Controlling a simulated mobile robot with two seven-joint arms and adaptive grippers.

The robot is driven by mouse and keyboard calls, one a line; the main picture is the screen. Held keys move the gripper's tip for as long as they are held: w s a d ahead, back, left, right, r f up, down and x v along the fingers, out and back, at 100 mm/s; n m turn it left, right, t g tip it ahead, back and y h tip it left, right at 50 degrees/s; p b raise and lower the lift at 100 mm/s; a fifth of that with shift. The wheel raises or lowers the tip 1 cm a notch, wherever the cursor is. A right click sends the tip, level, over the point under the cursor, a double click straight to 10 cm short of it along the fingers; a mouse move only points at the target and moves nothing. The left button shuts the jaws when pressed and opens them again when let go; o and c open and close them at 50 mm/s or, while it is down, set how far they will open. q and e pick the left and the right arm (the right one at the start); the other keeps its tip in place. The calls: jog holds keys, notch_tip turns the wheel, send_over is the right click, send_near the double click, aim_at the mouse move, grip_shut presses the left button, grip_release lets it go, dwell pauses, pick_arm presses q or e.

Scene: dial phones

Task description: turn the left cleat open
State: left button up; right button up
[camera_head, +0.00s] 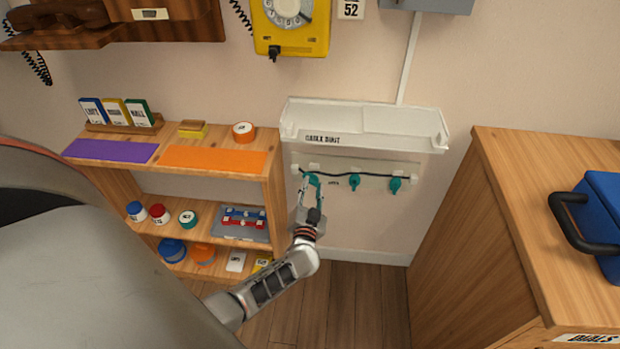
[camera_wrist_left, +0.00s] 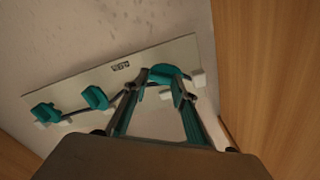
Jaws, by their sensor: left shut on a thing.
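The left cleat (camera_head: 314,180) is teal and sits at the left end of a pale wall plate (camera_head: 374,170) below the white tray. My left gripper (camera_head: 311,187) reaches up to it from below and is shut on it. In the left wrist view, the fingers of my left gripper (camera_wrist_left: 158,98) close around the teal left cleat (camera_wrist_left: 163,73). Part of the cleat is hidden by the fingers. Two more teal cleats, the middle one (camera_head: 355,183) and the right one (camera_head: 395,185), stand free on the plate. A dark cable (camera_head: 375,173) runs along the plate by the cleats. My right gripper is not in view.
A white wall tray (camera_head: 375,120) juts out just above the plate. A wooden shelf (camera_head: 276,195) with tins and coloured mats stands close on the left. A wooden cabinet (camera_head: 460,240) with a blue case (camera_head: 604,215) stands on the right. A yellow dial phone (camera_head: 290,42) hangs above.

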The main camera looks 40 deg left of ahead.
pick_arm(q)
jog(key=shift+n, duration=1)
jog(key=n, duration=0.3)
jog(key=shift+f+n, duration=0.15)
jog(key=shift+n, duration=0.25)
jog(key=shift+s+f+n, duration=0.1)
jog(key=shift+s+n, duration=0.05)
jog(key=shift+n, duration=2.95)
jog(key=o, duration=1.1)
jog(key=shift+a, duration=0.1)
